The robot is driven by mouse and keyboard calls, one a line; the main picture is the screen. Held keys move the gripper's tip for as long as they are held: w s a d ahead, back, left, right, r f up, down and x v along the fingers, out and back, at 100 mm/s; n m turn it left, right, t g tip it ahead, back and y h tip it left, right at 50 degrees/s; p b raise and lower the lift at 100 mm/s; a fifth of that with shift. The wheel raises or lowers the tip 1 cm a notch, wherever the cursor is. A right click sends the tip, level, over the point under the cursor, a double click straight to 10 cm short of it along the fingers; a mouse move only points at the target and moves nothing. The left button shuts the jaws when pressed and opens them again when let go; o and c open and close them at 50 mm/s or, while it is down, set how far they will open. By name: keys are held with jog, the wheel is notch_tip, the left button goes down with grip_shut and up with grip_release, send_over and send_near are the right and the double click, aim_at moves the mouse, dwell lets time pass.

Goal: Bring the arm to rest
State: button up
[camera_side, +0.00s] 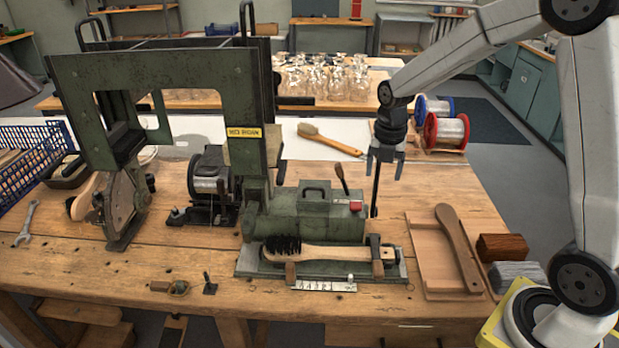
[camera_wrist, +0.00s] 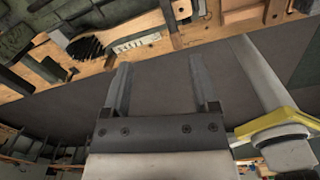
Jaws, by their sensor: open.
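My gripper (camera_side: 385,176) hangs pointing down above the right end of the green tufting machine (camera_side: 310,215), clear of the bench top. In the wrist view my gripper (camera_wrist: 158,62) has its two fingers spread apart with nothing between them. A dark upright rod (camera_side: 375,195) shows just below the fingers in the side view; I cannot tell whether it stands in front of or behind them. A wooden brush (camera_side: 335,253) with black bristles lies in the fixture at the machine's front; it also shows in the wrist view (camera_wrist: 135,22).
A wooden tray (camera_side: 425,250) holding a bare brush handle (camera_side: 460,245) lies to the right, beside a brown block (camera_side: 502,247) and a grey block (camera_side: 517,273). Wire spools (camera_side: 446,131) and a light brush (camera_side: 330,140) are behind. A tall green frame (camera_side: 165,75) stands left.

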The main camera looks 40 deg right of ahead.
jog(key=s+a+f+m+t, duration=0.1)
jog(key=s+a+m, duration=0.4)
jog(key=m, duration=0.7)
jog(key=s+a+f+m+t, duration=0.1)
jog(key=s+a+m, duration=0.4)
jog(key=m, duration=0.7)
jog(key=shift+s+f+m, duration=0.3)
jog(key=shift+s+f, duration=0.35)
jog(key=shift+s, duration=0.45)
